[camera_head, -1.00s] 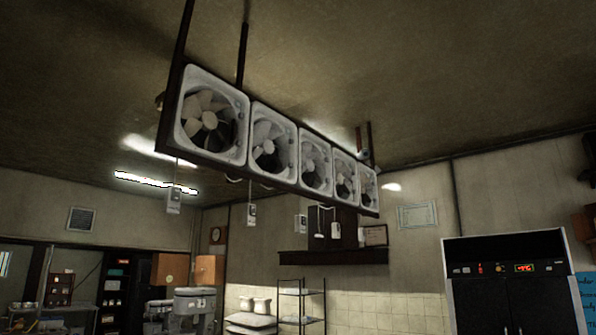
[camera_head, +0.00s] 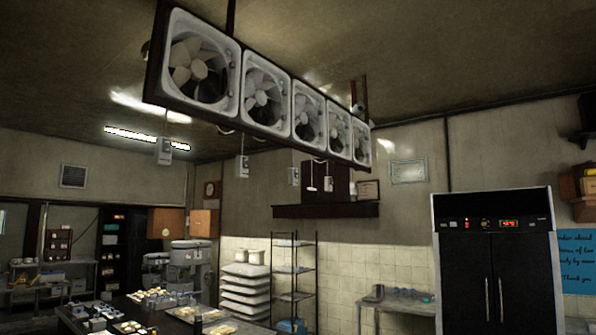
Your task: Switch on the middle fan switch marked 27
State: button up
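A row of several white square fans (camera_head: 308,118) hangs from the ceiling in a dark frame. Small pale switch boxes hang below it on cords. The one at the far left (camera_head: 164,151) is nearest and largest. Another switch box (camera_head: 241,166) hangs right of it, and a third switch box (camera_head: 293,176) hangs near the middle of the row. Further right are a thin hanging piece (camera_head: 311,184) and another small box (camera_head: 328,183). No number 27 is readable on any of them, and their on or off state is too small to tell. My gripper is not in view.
A dark work table (camera_head: 200,322) with trays of small items stands at lower left. A black two-door cabinet (camera_head: 497,275) with a red display is at right.

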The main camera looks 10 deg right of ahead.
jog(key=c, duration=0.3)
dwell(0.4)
